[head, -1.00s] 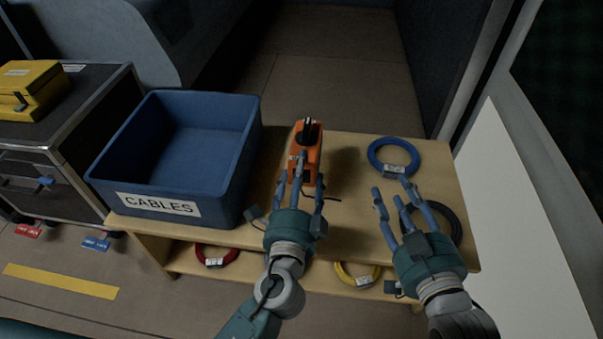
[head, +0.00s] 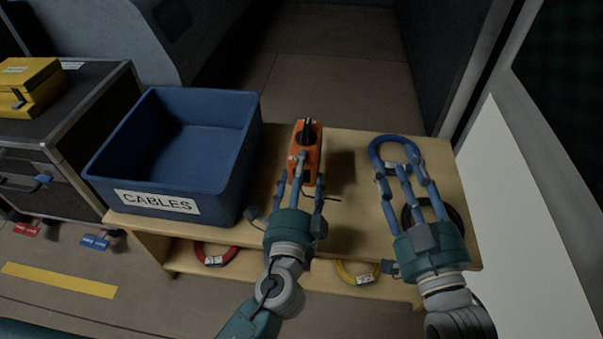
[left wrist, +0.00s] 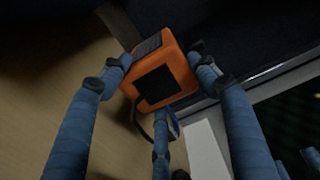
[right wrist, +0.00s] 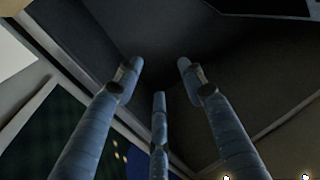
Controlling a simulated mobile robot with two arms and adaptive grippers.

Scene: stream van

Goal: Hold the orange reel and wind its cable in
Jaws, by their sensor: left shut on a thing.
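The orange reel (head: 311,162) stands on the wooden table with a black part (head: 308,131) on its top. My left gripper (head: 301,174) is shut on the reel from the near side. In the left wrist view the reel (left wrist: 175,58) sits between the blue fingers (left wrist: 158,80), with a dark panel facing me. A short dark cable piece (head: 333,199) shows on the table right of the reel; the rest is hidden. My right gripper (head: 404,171) is open and empty, right of the reel. In the right wrist view its fingers (right wrist: 157,78) are spread with nothing between them.
A blue CABLES bin (head: 113,185) stands left of the reel. A blue coil (head: 380,145) and a dark coil (head: 458,218) lie by my right gripper, partly hidden by it. A red coil (head: 206,252) and a yellow coil (head: 345,275) lie on the lower shelf.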

